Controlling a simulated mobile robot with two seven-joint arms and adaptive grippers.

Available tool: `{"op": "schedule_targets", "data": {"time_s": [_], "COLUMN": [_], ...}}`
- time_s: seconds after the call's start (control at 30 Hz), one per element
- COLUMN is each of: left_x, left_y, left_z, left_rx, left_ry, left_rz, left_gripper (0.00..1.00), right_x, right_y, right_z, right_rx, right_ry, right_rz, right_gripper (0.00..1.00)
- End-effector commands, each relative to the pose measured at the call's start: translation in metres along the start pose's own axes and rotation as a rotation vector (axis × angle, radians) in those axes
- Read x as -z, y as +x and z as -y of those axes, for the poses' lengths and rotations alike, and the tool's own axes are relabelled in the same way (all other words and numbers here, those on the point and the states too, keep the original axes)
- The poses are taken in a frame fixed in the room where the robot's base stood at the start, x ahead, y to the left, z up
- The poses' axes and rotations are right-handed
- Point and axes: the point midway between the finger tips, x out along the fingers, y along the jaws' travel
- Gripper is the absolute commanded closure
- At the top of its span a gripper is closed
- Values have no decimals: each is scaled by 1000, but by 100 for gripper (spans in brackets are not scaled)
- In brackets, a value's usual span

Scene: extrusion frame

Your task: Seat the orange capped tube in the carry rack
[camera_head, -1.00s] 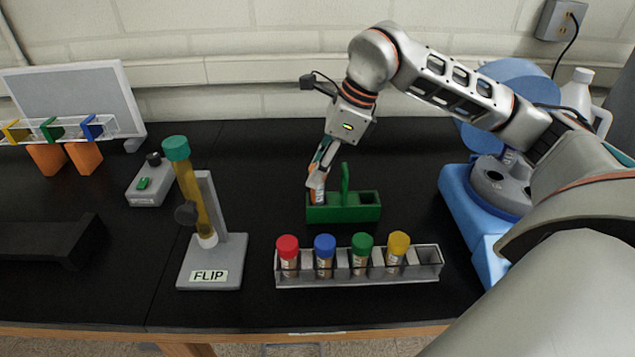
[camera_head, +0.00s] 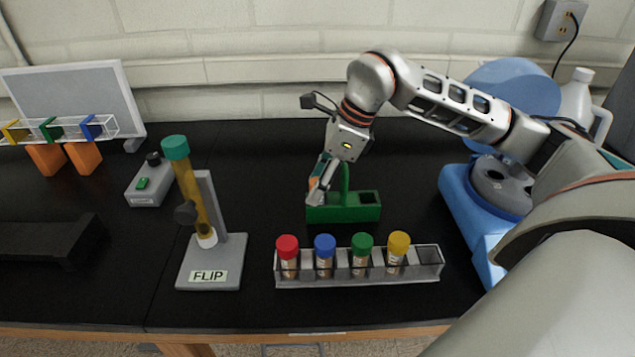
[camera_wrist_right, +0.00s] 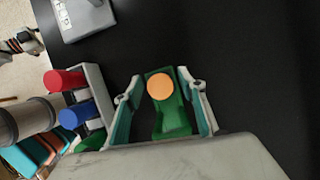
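The green carry rack (camera_head: 345,213) stands mid-table with an upright handle and two compartments; its right compartment is empty. My right gripper (camera_head: 318,192) is low over its left compartment. In the right wrist view, the orange cap (camera_wrist_right: 160,87) shows end-on between the two fingers of my right gripper (camera_wrist_right: 161,90), over the green rack (camera_wrist_right: 173,120). The fingers stand apart with gaps beside the cap, so the gripper looks open. In the head view the fingers hide the tube, and its depth in the compartment cannot be seen. My left gripper is not in view.
A clear rack (camera_head: 430,271) with red, blue, green and yellow capped tubes stands in front; its right slot is empty. The FLIP stand (camera_head: 210,270) holds a tilted green-capped tube on the left. A blue machine (camera_head: 465,215) is on the right.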

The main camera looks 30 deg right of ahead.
Motion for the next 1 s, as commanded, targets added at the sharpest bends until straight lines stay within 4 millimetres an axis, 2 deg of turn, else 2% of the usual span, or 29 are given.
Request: {"op": "schedule_targets", "data": {"time_s": [0.13, 0.27, 0.7, 0.83, 1.0], "left_x": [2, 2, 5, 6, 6], "left_y": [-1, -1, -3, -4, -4], "left_z": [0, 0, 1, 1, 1], "left_rx": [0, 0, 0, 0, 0], "left_ry": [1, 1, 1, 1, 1], "left_rz": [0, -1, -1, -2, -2], "left_gripper": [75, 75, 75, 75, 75], "right_x": [-1, -2, -2, -2, -1], "right_y": [-3, -16, -101, -116, -123], "right_z": [0, 1, 1, 1, 0], "right_rx": [0, 4, 3, 2, 0], "right_ry": [0, 0, 0, 1, 0], "right_rz": [1, 2, 2, 1, 0], "right_gripper": [60, 60, 60, 60, 60]}}
